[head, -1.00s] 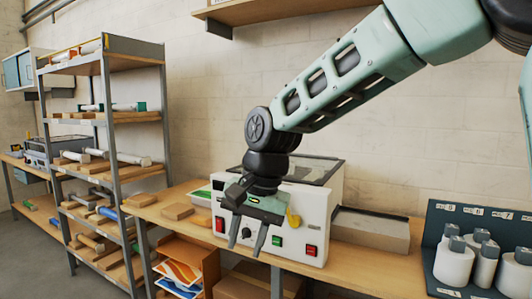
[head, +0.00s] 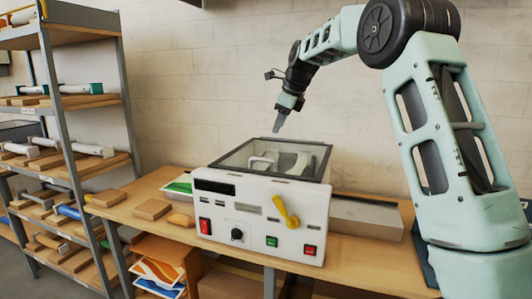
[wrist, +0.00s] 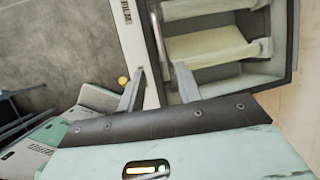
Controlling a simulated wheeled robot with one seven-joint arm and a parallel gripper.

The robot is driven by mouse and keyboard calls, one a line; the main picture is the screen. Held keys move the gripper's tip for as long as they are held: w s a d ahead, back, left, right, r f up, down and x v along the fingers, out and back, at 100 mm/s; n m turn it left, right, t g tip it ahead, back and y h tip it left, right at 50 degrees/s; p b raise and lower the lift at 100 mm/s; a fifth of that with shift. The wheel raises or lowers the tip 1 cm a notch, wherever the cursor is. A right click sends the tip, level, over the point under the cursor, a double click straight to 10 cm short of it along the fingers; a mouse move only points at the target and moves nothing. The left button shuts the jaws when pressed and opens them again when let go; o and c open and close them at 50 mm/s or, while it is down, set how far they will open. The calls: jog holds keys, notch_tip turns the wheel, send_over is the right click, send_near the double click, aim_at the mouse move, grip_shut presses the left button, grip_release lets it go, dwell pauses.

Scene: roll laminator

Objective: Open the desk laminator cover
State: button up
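The desk laminator (head: 258,208) is a white box on the bench, with a dark-framed clear cover (head: 232,158) lying flat on its top. Pale rollers show through the cover. A yellow lever (head: 286,213) is on the front panel. In the head view my gripper (head: 277,128) is raised above the cover, apart from it, pointing down. In the wrist view my gripper (wrist: 160,66) has its two fingers spread with nothing between them, over the cover's front edge. The dark cover frame (wrist: 291,50) and rollers (wrist: 208,45) show beyond the fingertips.
A grey box (head: 365,220) stands on the bench right of the laminator. Wooden blocks (head: 152,209) lie to its left. A metal shelf rack (head: 65,130) stands further left.

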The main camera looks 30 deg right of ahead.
aim_at(267, 161)
jog(key=p+x, duration=0.3)
jog(key=x, duration=0.9)
jog(key=shift+w+f, duration=0.2)
jog(key=shift+f, duration=0.15)
grip_shut()
jog(key=shift+r, duration=0.1)
